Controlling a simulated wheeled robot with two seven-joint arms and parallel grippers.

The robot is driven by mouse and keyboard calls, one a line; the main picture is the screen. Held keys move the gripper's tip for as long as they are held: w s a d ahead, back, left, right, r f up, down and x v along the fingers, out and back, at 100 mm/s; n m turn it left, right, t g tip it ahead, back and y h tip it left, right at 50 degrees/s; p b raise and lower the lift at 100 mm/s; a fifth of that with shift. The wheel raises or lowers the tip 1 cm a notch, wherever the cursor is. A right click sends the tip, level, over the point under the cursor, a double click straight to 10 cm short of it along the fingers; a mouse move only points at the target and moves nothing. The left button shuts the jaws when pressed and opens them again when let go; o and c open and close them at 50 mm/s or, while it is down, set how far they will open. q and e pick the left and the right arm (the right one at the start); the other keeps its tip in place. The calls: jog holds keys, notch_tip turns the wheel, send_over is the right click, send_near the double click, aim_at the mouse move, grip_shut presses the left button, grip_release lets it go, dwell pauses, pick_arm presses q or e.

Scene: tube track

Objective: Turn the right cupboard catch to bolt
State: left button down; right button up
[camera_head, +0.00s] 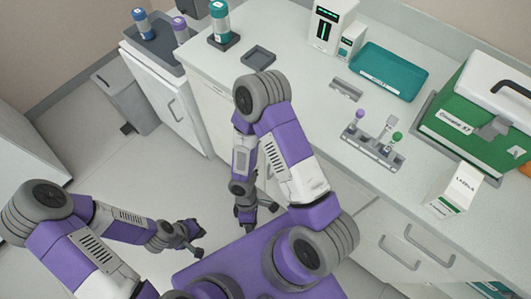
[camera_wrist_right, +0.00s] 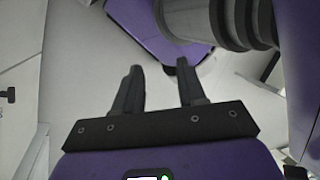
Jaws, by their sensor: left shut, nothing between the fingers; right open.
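I cannot make out the right cupboard catch in the head view; the cupboard fronts near my right arm are partly hidden behind it. In the right wrist view a small dark fitting (camera_wrist_right: 8,95) shows at the left edge on a pale surface, and I cannot tell whether it is the catch. My right gripper (camera_head: 246,222) hangs low in front of the counter's cupboards. In the right wrist view it is open and empty (camera_wrist_right: 158,80), over pale floor. My left gripper (camera_head: 197,242) is shut and empty, low over the floor to the left.
The counter (camera_head: 225,65) holds a teal tray (camera_head: 388,72), a green case (camera_head: 480,110), a grey rack (camera_head: 372,147) with coloured knobs and a white carton (camera_head: 456,188). A grey bin (camera_head: 122,100) stands left of the low cabinet (camera_head: 170,100). Floor at left is clear.

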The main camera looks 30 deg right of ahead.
jog(key=w+d+n+h+b, duration=0.1)
jog(key=d+n+h+b, duration=0.1)
jog(key=d+n+h, duration=0.6)
jog(key=w+d+r+n+t+h+b, duration=0.1)
jog(key=w+r+t+h, duration=0.35)
jog(key=w+t, duration=0.2)
jog(key=w+r+n+t+h+b, duration=0.1)
jog(key=w+r+n+t+h, duration=0.15)
jog(key=w+t+h, duration=0.35)
jog(key=w+d+r+g+b, duration=0.1)
jog(key=w+d, duration=0.2)
jog(key=d, duration=0.4)
jog(key=shift+w+d+m+b, duration=0.15)
jog(key=shift+w+m+b, duration=0.15)
jog(key=shift+w+m, duration=0.05)
jog(key=shift+r, duration=0.1)
jog(key=shift+c, duration=0.3)
grip_shut()
